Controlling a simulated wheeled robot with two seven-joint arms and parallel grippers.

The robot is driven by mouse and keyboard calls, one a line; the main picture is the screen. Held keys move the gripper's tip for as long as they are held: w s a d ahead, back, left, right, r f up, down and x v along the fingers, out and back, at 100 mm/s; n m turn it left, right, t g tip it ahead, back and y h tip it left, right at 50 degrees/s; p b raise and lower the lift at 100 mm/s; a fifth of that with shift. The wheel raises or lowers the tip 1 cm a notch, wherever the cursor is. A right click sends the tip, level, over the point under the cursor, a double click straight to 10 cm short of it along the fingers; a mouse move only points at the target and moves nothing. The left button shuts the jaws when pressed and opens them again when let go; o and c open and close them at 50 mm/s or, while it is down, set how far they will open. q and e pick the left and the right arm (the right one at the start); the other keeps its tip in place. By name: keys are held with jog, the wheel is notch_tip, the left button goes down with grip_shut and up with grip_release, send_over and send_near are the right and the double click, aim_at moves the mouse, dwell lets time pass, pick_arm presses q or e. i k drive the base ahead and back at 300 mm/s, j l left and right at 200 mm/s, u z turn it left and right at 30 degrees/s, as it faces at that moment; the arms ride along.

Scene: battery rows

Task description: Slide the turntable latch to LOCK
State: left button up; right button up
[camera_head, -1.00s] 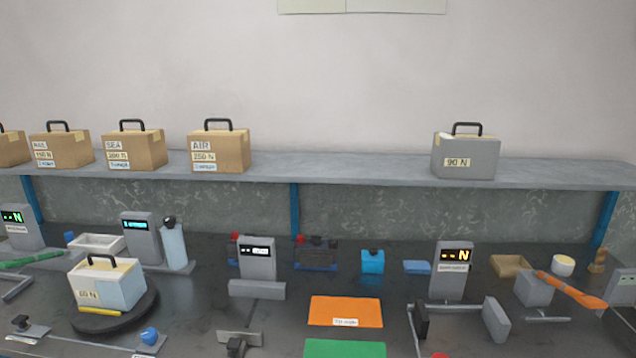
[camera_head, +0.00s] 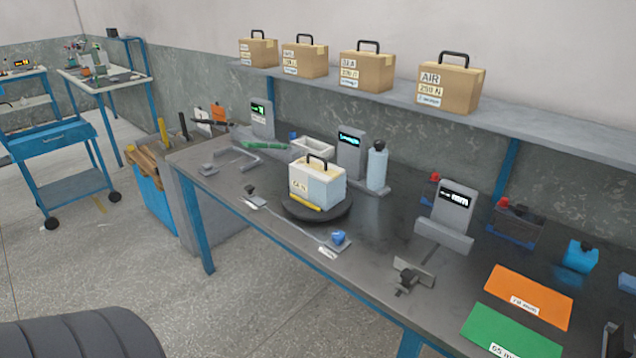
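The round black turntable (camera_head: 303,212) is near the front edge of the dark workbench. A white and pale blue box with a black handle (camera_head: 318,184) stands on it, with a yellow strip at its foot. In front of the turntable, a small black knob (camera_head: 250,189) sits on a plate at left and a blue knob (camera_head: 338,237) at right, with a thin bar between them. Small white labels lie by both; their text is too small to read. I cannot tell which knob belongs to the latch or its position. Neither gripper shows.
A grey display unit (camera_head: 453,205) and a black-knobbed bracket (camera_head: 408,276) stand to the right. Orange (camera_head: 520,291) and green (camera_head: 506,334) mats lie farther right. Cardboard boxes (camera_head: 449,86) line the shelf.

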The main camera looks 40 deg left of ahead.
aim_at(249, 188)
jog(key=u, duration=1.65)
